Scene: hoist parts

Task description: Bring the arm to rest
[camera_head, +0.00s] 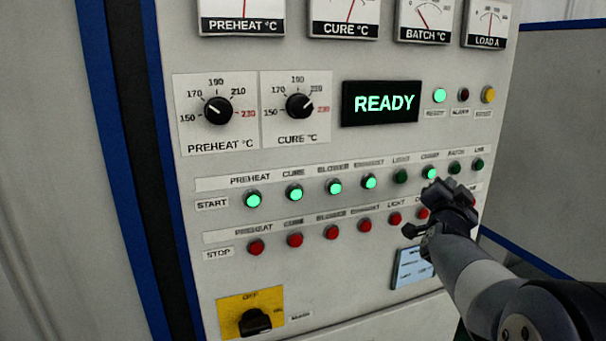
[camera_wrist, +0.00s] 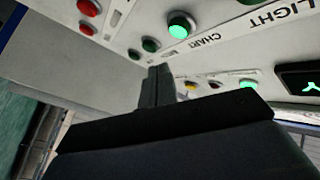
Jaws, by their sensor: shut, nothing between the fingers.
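My gripper (camera_head: 440,193) is in front of the right part of a grey control panel (camera_head: 330,260), near the START and STOP button rows. Its fingers are shut with nothing between them. In the wrist view my gripper (camera_wrist: 158,82) points up toward the panel, near a lit green button (camera_wrist: 181,25) and dark green buttons (camera_wrist: 151,45). I cannot tell whether the fingertips touch the panel. My arm comes in from the lower right and hides part of the STOP row's right end.
The display (camera_head: 380,103) reads READY. Several START buttons are lit green, including PREHEAT (camera_head: 254,199). A black switch (camera_head: 255,321) on a yellow plate is at lower left. Two dials (camera_head: 219,111) and several gauges sit above. A blue label (camera_head: 412,268) is below my gripper.

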